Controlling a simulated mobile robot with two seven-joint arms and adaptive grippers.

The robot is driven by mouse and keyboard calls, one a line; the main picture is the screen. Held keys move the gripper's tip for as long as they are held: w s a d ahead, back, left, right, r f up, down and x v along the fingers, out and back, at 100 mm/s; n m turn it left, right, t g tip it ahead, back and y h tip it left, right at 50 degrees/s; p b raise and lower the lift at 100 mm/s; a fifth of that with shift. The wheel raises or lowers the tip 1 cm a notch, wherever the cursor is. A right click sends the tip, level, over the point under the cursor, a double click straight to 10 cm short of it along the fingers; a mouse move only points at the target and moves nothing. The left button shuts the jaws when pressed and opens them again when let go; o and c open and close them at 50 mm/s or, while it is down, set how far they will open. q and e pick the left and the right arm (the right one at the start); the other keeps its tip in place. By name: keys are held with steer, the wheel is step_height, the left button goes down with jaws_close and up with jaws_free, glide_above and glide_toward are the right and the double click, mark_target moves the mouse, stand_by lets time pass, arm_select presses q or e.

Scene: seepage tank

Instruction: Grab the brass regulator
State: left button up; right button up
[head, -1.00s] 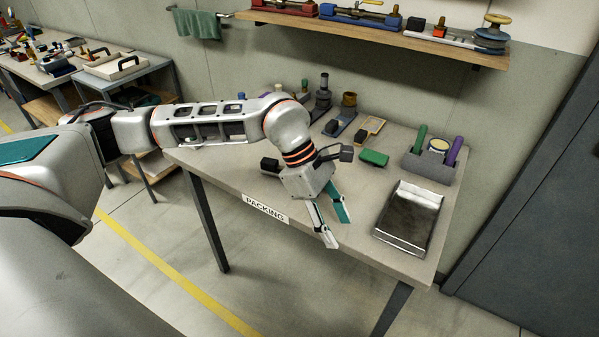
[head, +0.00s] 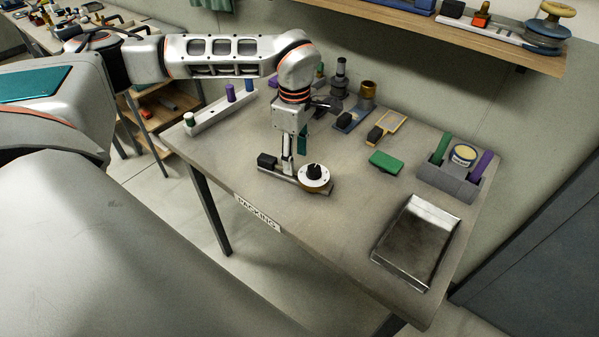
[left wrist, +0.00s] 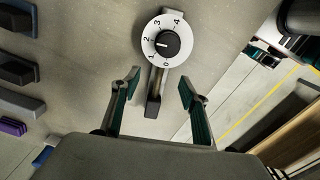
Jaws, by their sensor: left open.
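The brass regulator (head: 316,184) appears to be the round white dial with a black knob on a bar with a dark block end, lying on the packing table. In the left wrist view its numbered dial (left wrist: 166,42) is ahead of the fingertips, and its narrow brass-toned bar runs back between them to the dark block. My left gripper (head: 292,160) points down over this piece, fingers open and empty; in the left wrist view the fingers (left wrist: 160,84) stand apart on either side of the bar. Contact cannot be told. My right gripper is not in view.
The table's front middle is clear.

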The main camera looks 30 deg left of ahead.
mark_target(297, 171)
arm_select(q)
steer(key=f, duration=0.5)
steer(key=shift+d, duration=0.25)
jaws_close()
